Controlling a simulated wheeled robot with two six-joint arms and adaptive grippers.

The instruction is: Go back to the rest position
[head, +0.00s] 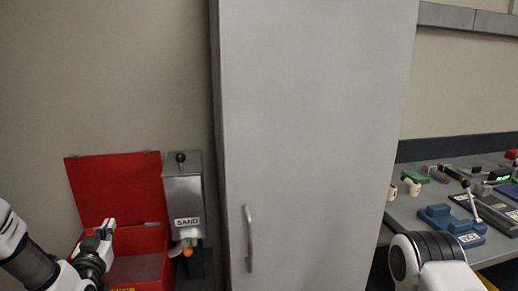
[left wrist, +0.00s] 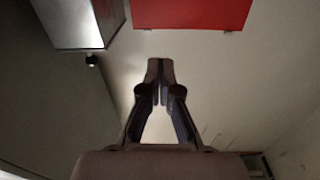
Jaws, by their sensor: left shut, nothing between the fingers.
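My left gripper (head: 107,228) shows at the lower left in the head view, in front of the open red box (head: 110,190). In the left wrist view, my left gripper (left wrist: 160,75) is shut with its fingertips together and nothing between them. The red lid (left wrist: 190,12) shows at the top of that view, apart from the fingertips. My right arm shows at the lower right of the head view, but its gripper is out of the picture.
A grey sand dispenser (head: 184,195) stands beside the red box. A tall grey cabinet door (head: 315,130) with a handle (head: 249,238) fills the middle. At the right, a workbench (head: 405,208) holds a blue fixture (head: 450,224) and several small parts.

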